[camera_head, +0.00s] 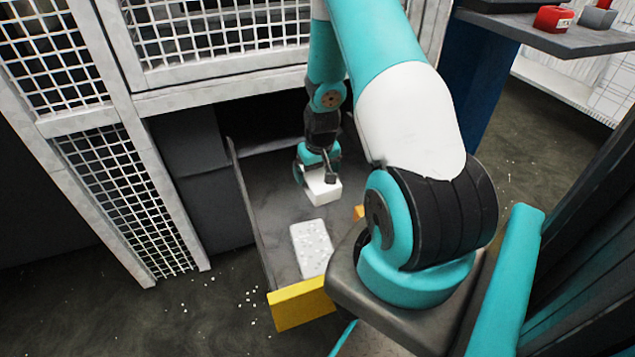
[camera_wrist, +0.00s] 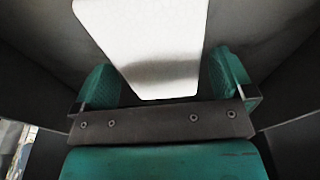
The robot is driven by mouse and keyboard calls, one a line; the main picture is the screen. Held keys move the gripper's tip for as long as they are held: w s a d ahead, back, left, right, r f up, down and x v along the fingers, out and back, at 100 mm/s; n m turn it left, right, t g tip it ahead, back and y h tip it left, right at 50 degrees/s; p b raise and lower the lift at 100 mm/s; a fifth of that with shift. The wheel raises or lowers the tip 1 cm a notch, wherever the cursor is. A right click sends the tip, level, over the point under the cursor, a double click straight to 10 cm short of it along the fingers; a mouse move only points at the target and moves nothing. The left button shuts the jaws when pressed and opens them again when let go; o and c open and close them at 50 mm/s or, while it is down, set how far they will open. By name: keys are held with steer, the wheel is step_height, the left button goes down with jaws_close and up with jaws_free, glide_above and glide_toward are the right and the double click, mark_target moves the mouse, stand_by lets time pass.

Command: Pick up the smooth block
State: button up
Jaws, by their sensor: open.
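A smooth white block (camera_head: 322,192) lies in a dark open drawer, at its far part in the head view. My gripper (camera_head: 318,172) is right over this block and partly hides it. In the wrist view the smooth block (camera_wrist: 145,38) is large, plain and pale, and its near end lies between the two teal fingers of my open gripper (camera_wrist: 168,80). A second white block (camera_head: 312,247), with a bumpy, pitted top, lies apart, nearer the drawer's yellow front.
The drawer has a thin left wall (camera_head: 252,215) and a yellow front panel (camera_head: 301,303). A small orange thing (camera_head: 359,212) shows beside my arm. A mesh-panelled frame (camera_head: 215,40) stands behind. A shelf (camera_head: 560,38) at upper right holds a red item (camera_head: 552,19). White crumbs dot the floor.

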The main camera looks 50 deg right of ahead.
mark_target(317, 174)
step_height(317, 174, down, 3)
steer(key=shift+w+d+f, duration=0.1)
steer(key=shift+f, duration=0.1)
steer(key=c, duration=0.7)
steer(key=shift+r, duration=0.1)
